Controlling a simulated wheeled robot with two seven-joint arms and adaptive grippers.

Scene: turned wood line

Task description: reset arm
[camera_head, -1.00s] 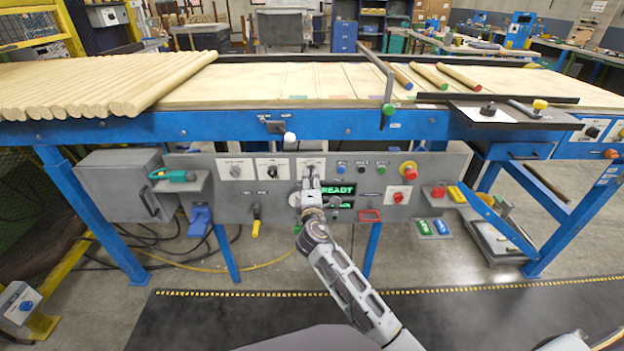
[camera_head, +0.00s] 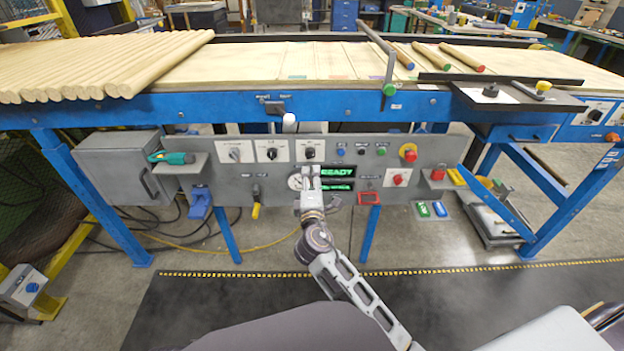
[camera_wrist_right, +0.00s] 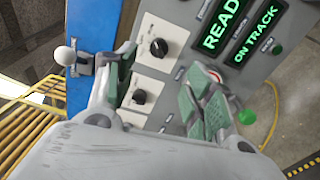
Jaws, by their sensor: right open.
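My right gripper (camera_head: 311,176) is in front of the grey control panel (camera_head: 270,205), with its arm coming up from below. Its tips show just below the third black rotary knob (camera_head: 310,152) and beside the green READY display (camera_head: 338,171). In the right wrist view the gripper (camera_wrist_right: 163,92) is open, its green-padded fingers apart with nothing held between them. A black knob (camera_wrist_right: 159,48) shows beyond the fingers there, and the displays read READY (camera_wrist_right: 224,25) and ON TRACK (camera_wrist_right: 258,45). My left gripper is not in view.
A blue-framed conveyor table (camera_head: 350,127) runs above the panel, with wooden rods (camera_head: 105,62) at left and several colour-tipped rods at right. A white-tipped lever (camera_head: 289,122) sticks out above the knobs. A red mushroom button (camera_head: 408,152) is at right.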

